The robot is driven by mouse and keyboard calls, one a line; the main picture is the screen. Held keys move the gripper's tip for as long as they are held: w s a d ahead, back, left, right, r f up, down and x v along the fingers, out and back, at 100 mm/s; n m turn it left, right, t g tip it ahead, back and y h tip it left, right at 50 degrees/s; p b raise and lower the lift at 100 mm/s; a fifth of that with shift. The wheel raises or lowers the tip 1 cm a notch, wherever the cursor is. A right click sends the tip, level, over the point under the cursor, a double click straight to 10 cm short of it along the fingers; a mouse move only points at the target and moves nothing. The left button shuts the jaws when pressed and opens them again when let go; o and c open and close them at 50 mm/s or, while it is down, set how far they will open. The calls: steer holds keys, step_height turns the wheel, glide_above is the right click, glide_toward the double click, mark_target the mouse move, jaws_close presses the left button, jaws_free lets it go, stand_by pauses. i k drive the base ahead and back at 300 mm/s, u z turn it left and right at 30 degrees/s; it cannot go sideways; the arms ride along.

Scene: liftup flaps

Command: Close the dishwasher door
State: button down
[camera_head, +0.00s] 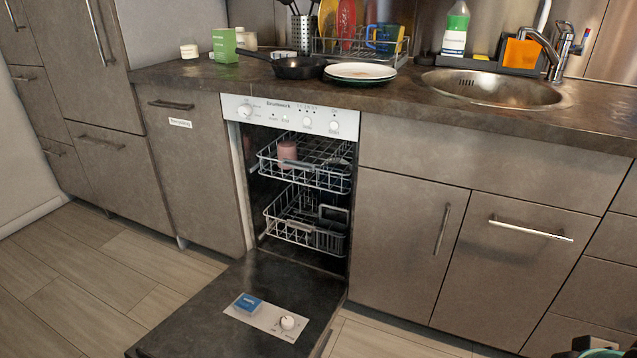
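The dishwasher door (215,315) hangs fully lowered, lying about flat in front of the dishwasher (290,115). Its dark inner side faces up. A detergent panel with a blue tablet (248,303) and a round knob (287,322) is on it. Inside are an upper rack (318,172) with a pink cup (287,152) and a lower rack (300,222) with a dark container. Both racks appear inside the cavity. A small dark and green part, perhaps of my arm, shows at the bottom right corner. Whether it is my gripper cannot be told.
Cabinets with bar handles (530,229) flank the dishwasher on both sides. The counter (430,115) above holds a pan (298,68), stacked plates (360,71), a dish rack and a sink (495,88). Wooden floor (75,275) left of the door is clear.

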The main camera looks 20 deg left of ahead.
mark_target(209, 324)
steer(key=k, duration=0.3)
steer(key=u, duration=0.95)
steer(key=i, duration=1)
steer(key=u, duration=0.5)
steer(key=k, duration=1.15)
steer(key=u, duration=0.7)
steer(key=i, duration=0.7)
steer(key=z, duration=0.25)
